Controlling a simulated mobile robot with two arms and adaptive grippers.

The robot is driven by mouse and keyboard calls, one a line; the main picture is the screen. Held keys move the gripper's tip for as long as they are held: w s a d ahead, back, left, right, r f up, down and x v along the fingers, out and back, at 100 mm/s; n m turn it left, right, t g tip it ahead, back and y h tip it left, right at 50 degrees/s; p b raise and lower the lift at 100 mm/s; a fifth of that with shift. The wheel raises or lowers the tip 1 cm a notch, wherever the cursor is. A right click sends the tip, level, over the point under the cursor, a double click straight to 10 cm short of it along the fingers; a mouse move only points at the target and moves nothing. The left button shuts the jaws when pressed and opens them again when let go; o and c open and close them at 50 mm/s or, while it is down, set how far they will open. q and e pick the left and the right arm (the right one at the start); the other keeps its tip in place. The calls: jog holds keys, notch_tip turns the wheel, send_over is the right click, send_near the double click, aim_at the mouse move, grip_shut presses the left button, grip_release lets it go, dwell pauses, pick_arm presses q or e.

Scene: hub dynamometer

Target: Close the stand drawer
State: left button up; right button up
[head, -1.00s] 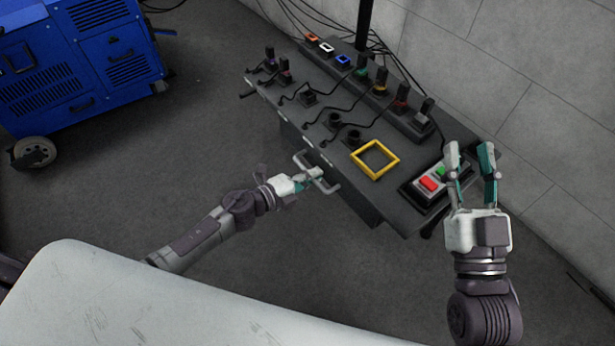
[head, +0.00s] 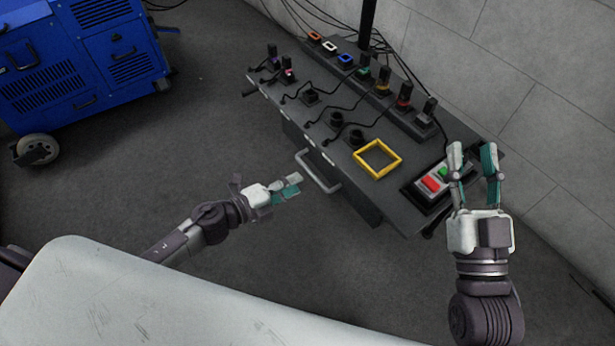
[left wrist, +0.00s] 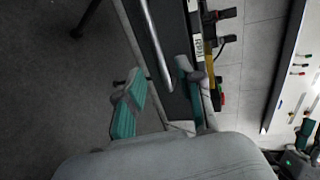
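The stand (head: 272,95) is a dark table with controls on its top. Its drawer (head: 352,198) is a dark box under the front edge, with a pale U-shaped handle (head: 316,172); how far it stands out is hard to tell. My left gripper (head: 295,184) is just in front of and left of the handle, apart from it. In the left wrist view its fingers (left wrist: 158,92) are spread and empty, with the handle bar (left wrist: 155,42) beyond them. My right gripper (head: 473,154) is open and empty, above the stand's right end.
A red and green button box (head: 425,190) is close to my right gripper. A yellow square frame (head: 378,159), knobs and cables lie on the stand top. A blue wheeled machine (head: 75,65) stands at upper left. The floor left of the drawer is clear.

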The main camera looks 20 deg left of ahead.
pick_arm(q)
jog(key=shift+v, duration=2.25)
